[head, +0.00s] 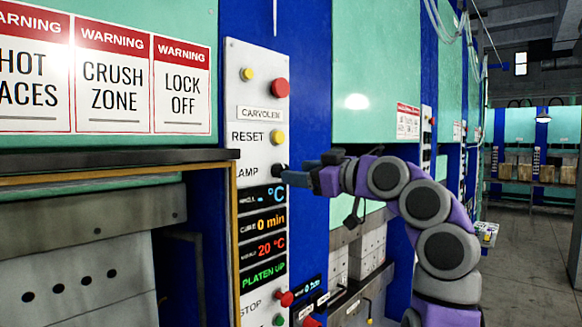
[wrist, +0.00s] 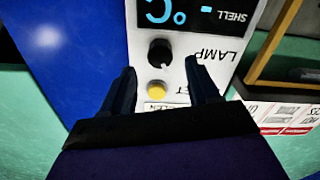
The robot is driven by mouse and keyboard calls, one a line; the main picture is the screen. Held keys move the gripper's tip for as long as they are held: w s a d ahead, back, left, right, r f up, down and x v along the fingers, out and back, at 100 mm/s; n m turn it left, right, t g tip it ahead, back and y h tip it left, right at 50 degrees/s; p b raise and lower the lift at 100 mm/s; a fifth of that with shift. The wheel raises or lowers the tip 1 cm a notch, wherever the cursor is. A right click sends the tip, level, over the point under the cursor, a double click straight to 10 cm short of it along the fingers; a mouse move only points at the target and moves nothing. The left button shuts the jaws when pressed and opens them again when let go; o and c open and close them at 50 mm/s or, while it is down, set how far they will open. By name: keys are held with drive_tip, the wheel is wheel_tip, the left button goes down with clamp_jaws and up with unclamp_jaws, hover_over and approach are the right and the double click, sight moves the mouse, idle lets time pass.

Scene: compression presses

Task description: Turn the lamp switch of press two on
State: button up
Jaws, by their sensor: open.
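The lamp switch is a black round knob (wrist: 160,52) beside the LAMP label on a white control panel (head: 262,70). In the head view the knob (head: 278,169) shows partly, close to the fingertips. My gripper (head: 288,178) reaches in from the right with its fingers toward the panel. In the wrist view, which sees the panel upside down, my gripper (wrist: 160,66) is open and empty. The knob lies between and just beyond the two fingertips, with no clear contact. I cannot read a press number or tell the switch's setting.
A yellow reset button (head: 277,137) sits above the knob and a red button (head: 280,88) higher up. Lit displays (head: 263,222) lie below it, then stop buttons (head: 286,298). Warning signs (head: 112,75) are at left. Open floor (head: 530,235) lies at right.

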drive_tip(key=shift+p+x, duration=0.35)
drive_tip(key=shift+x, duration=1.5)
